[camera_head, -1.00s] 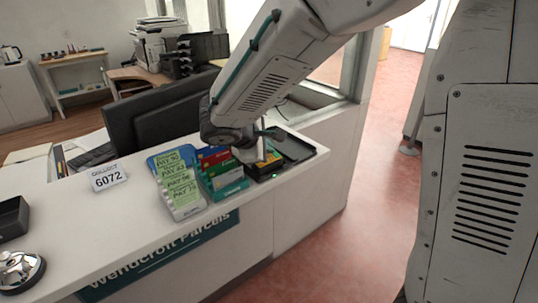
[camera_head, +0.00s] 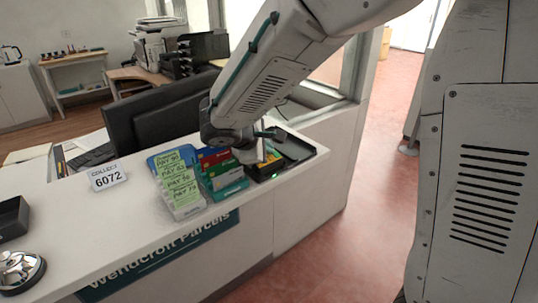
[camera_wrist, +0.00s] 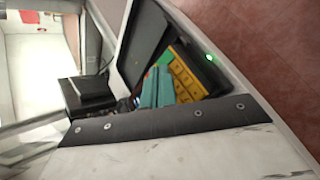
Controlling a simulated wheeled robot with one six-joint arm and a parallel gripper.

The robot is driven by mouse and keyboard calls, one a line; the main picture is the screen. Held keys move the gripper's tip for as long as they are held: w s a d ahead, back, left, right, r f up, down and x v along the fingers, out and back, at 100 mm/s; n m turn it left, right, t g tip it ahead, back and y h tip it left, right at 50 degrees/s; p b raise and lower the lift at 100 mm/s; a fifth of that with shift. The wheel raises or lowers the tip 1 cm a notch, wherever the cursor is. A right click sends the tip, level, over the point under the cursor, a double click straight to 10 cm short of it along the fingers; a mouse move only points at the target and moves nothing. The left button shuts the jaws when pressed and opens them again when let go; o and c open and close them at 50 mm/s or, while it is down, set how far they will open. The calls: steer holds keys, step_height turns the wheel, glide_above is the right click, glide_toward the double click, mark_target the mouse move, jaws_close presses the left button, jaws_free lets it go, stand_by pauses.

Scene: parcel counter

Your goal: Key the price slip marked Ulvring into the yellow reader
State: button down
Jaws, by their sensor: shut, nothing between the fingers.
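Several green price slips (camera_head: 177,180) with handwritten "PAY" amounts stand in a stepped rack on the counter. Their name lines are too small to read, so I cannot tell which is marked Ulvring. The yellow reader (camera_head: 272,157), with a keypad, lies in a black tray at the counter's right end and is partly hidden by my gripper. It also shows in the wrist view (camera_wrist: 186,76), near a green light. My gripper (camera_wrist: 157,88) is shut and empty, its teal fingertips seen against the reader's keypad edge. I cannot tell whether they touch it.
A holder of red, green and teal cards (camera_head: 222,176) stands between the slips and the black tray (camera_head: 296,148). A "6072" sign (camera_head: 107,176), a bell (camera_head: 20,270) and a dark monitor (camera_head: 160,112) are nearby.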

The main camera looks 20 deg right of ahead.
steer(key=shift+s+r, duration=0.1)
steer(key=shift+r, duration=0.5)
steer(key=shift+w+a+r, duration=0.15)
steer(key=shift+w, duration=0.5)
steer(key=shift+w+f, duration=0.1)
steer(key=shift+f, duration=0.3)
steer(key=shift+f, duration=0.3)
steer(key=shift+r, duration=0.1)
stand_by(0.4)
steer(key=shift+r, duration=0.6)
